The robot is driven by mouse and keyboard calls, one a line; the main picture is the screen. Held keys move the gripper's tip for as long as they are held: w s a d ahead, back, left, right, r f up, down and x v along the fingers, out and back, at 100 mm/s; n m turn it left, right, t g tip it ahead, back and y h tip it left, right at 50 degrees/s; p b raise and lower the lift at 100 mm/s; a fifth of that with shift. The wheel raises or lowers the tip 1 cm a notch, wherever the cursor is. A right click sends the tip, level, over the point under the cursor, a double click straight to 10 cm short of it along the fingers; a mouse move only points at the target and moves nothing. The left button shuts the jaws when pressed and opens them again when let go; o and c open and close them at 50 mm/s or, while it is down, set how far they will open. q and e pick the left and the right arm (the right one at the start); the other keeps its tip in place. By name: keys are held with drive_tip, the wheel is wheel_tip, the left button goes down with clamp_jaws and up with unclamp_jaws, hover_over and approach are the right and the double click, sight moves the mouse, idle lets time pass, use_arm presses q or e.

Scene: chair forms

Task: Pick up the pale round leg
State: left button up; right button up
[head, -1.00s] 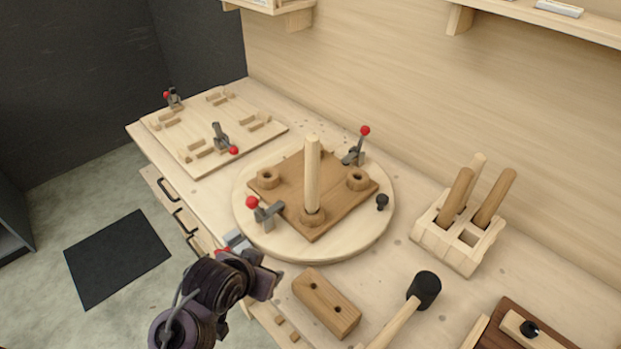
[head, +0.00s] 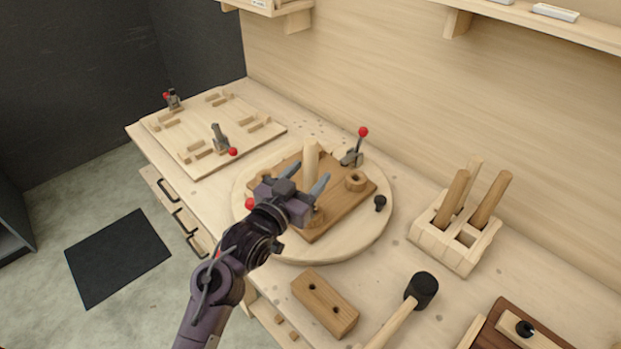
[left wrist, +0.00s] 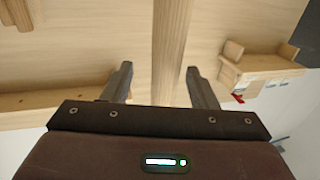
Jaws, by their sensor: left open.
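A pale round leg (head: 311,152) stands upright in a corner socket of the brown wooden seat (head: 335,210), which lies on the round turntable (head: 372,233). My left gripper (head: 308,173) is at the leg, with its fingers open on either side of it. In the left wrist view the leg (left wrist: 172,45) runs upright between the open fingers (left wrist: 160,68), with gaps on both sides. The gripper hides the lower part of the leg in the head view. Another pale leg (head: 474,172) stands in the rack. My right gripper is not in view.
Clamps with red knobs (head: 363,132) flank the seat. The leg rack (head: 452,245), holding two browner legs (head: 492,198) as well, stands at right. A mallet (head: 421,290) and a drilled block (head: 325,304) lie in front. A jig board (head: 205,135) is at back left.

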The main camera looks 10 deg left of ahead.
use_arm(q)
drive_tip(key=x, duration=0.1)
drive_tip(key=p+x, duration=0.2)
drive_tip(key=shift+w+a+r, duration=0.2)
drive_tip(key=shift+w+a, duration=0.05)
drive_tip(key=shift+w, duration=0.2)
drive_tip(key=shift+w+d+f, duration=0.2)
drive_tip(key=shift+w, duration=0.3)
drive_tip(key=shift+c, duration=0.5)
drive_tip(key=c, duration=1)
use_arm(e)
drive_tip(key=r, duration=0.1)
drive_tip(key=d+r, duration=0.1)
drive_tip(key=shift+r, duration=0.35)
